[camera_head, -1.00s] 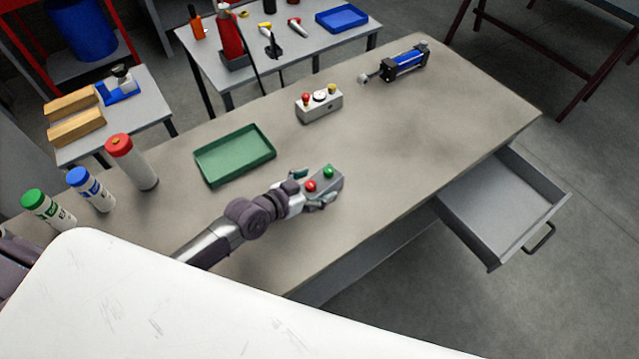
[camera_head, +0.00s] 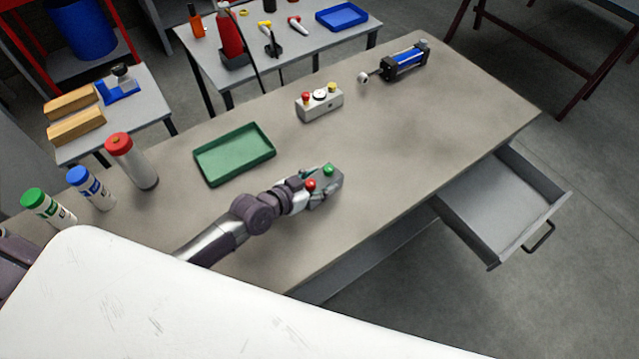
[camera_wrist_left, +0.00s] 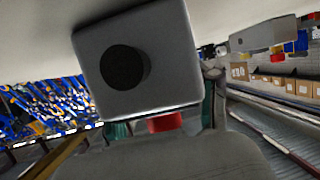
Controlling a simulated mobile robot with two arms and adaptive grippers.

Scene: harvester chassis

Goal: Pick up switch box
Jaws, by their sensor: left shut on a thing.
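The grey switch box (camera_head: 321,177) with a red and a green button on top is at the front middle of the workbench in the head view. My left gripper (camera_head: 318,189) is shut on it, a finger on each side. In the left wrist view the switch box (camera_wrist_left: 175,65) shows close up, its end with a round black opening facing up. Its red button shows below that end, between the greenish finger pads. I cannot tell whether the box touches the bench. My right gripper is not in view.
A green tray (camera_head: 236,153) lies left of the box. Behind it on the workbench (camera_head: 420,135) stand a control box (camera_head: 319,104) with red and yellow knobs and a blue cylinder (camera_head: 405,62). Several capped bottles stand left. An open drawer (camera_head: 500,205) juts out right.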

